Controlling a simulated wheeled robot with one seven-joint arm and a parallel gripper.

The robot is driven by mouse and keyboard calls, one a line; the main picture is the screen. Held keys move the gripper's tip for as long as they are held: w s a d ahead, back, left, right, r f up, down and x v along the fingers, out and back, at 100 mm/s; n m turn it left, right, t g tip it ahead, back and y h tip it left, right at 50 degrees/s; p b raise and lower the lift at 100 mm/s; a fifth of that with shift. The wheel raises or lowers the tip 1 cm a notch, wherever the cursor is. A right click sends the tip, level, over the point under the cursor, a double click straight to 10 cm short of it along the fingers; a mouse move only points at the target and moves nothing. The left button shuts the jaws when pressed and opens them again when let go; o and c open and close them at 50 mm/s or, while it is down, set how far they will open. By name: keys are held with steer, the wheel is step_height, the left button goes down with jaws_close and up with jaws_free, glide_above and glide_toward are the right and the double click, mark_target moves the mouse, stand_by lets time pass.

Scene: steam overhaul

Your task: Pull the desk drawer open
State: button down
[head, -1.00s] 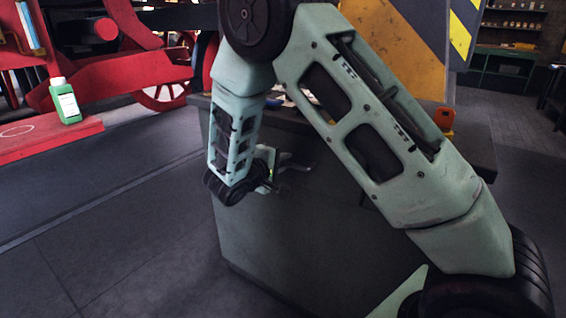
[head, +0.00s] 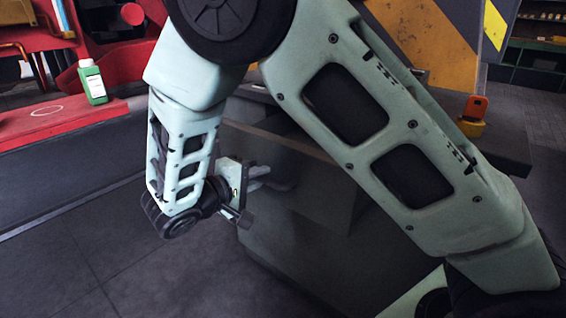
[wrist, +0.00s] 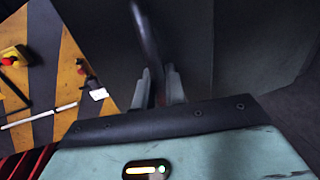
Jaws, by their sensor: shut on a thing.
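The grey desk (head: 310,255) stands behind my arm in the head view. Its drawer (head: 315,175) stands out from the desk body, its front edge well clear of it. My gripper (head: 264,178) is at the drawer front, shut on the dark bar handle. In the wrist view the curved handle (wrist: 146,35) runs down between the two fingertips (wrist: 159,85). The grey drawer front (wrist: 185,45) fills the space behind it. My arm hides part of the desk and drawer, and the drawer's inside cannot be made out.
An orange-and-yellow object (head: 473,115) sits on the desk top's right side. A green bottle (head: 92,82) stands on a red ledge (head: 60,122) at left. The dark floor (head: 95,225) left of the desk is clear. Striped panels (head: 425,45) stand behind.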

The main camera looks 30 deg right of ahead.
steer(key=f+v, duration=0.1)
steer(key=v, duration=0.7)
steer(key=shift+a+f+p, duration=0.3)
steer(key=shift+a+f, duration=0.05)
steer(key=shift+a, duration=0.1)
steer(key=shift+s, duration=0.1)
steer(key=c, duration=1.5)
jaws_free()
steer(key=p+v, duration=0.1)
steer(key=v, duration=1.6)
steer(key=shift+a+p, duration=0.2)
steer(key=shift+p, duration=0.1)
